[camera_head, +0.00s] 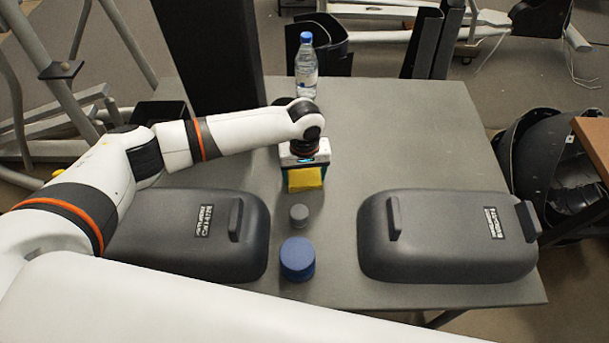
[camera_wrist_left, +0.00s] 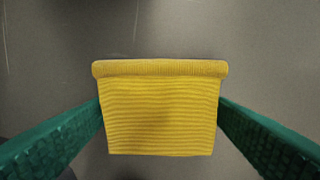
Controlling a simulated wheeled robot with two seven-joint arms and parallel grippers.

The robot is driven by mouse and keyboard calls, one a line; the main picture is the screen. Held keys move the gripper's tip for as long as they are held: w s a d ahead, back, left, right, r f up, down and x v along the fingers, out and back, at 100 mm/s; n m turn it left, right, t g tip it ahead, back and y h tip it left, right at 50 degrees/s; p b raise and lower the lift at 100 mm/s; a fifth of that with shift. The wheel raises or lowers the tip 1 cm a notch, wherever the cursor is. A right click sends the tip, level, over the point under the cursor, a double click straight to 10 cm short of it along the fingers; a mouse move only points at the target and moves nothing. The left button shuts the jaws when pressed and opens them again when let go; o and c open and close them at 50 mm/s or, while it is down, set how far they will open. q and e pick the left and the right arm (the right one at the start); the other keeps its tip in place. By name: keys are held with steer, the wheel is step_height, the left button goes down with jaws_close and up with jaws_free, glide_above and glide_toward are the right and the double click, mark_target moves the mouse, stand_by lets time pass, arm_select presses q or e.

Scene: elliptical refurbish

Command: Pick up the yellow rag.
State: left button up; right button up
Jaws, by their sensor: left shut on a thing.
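The yellow rag (camera_head: 305,179) is folded, with a ribbed face and a thicker rolled edge at its far side. It is above or on the grey table, under my left gripper (camera_head: 304,168). The left wrist view shows the rag (camera_wrist_left: 160,112) between the two green fingers of my left gripper (camera_wrist_left: 160,125), with a finger against each side. The gripper is shut on the rag. I cannot tell whether the rag touches the table. My right gripper is not in view.
A water bottle (camera_head: 306,66) stands behind my left gripper on the table (camera_head: 420,135). A small grey cylinder (camera_head: 299,215) and a blue cylinder (camera_head: 297,259) stand in front. Dark covers lie left (camera_head: 185,240) and right (camera_head: 445,245). The table's back right is clear.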

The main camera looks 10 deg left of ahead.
mark_target(304, 175)
arm_select(q)
step_height(304, 175, up, 10)
stand_by(0.5)
